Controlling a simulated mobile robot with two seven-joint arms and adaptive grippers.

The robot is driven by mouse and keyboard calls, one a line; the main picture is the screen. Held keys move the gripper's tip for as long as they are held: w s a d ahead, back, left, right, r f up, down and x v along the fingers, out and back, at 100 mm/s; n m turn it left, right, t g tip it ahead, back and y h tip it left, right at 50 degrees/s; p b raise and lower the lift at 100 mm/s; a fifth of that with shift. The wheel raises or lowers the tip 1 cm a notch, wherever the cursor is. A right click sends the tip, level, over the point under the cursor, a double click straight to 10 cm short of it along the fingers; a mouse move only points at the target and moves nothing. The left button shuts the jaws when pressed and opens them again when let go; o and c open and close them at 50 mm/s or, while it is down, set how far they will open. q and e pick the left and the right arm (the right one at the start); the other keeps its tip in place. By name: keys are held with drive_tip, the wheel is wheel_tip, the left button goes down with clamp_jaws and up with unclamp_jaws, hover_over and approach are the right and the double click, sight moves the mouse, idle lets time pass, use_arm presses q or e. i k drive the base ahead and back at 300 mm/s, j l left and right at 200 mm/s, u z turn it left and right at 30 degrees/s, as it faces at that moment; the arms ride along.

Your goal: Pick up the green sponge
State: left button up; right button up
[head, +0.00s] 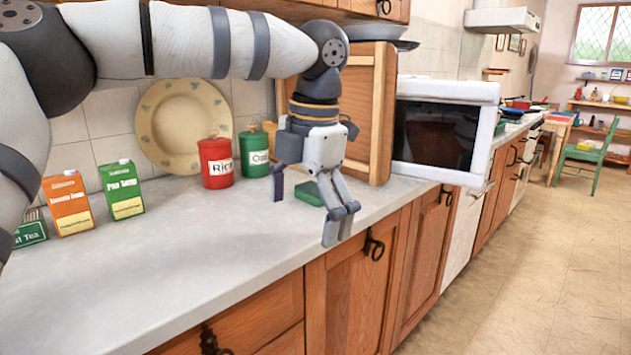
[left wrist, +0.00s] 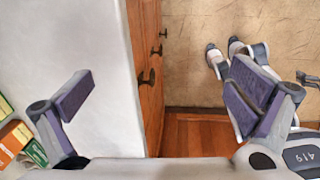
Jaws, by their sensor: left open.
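The green sponge (head: 309,193) lies flat on the grey worktop, in front of a wooden cabinet side. In the head view my left gripper (head: 306,215) is open and points down, with one finger left of the sponge and the other in front of it, partly covering it. The gripper is empty. In the left wrist view its two fingers (left wrist: 165,95) are spread wide, over the worktop edge and cabinet fronts. I cannot see the sponge in that view. A pale two-pronged part there, beyond the right finger, looks like my right gripper (left wrist: 225,55); its opening is unclear.
A red canister (head: 217,165) and green canister (head: 254,155) stand behind, near a large plate (head: 183,125). Orange (head: 70,203) and green (head: 121,190) cartons stand left. A white microwave (head: 443,132) is right. The worktop's front left (head: 150,285) is clear.

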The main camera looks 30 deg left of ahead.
sight(306, 191)
drive_tip(key=i+j, duration=0.75)
drive_tip(key=i, duration=0.25)
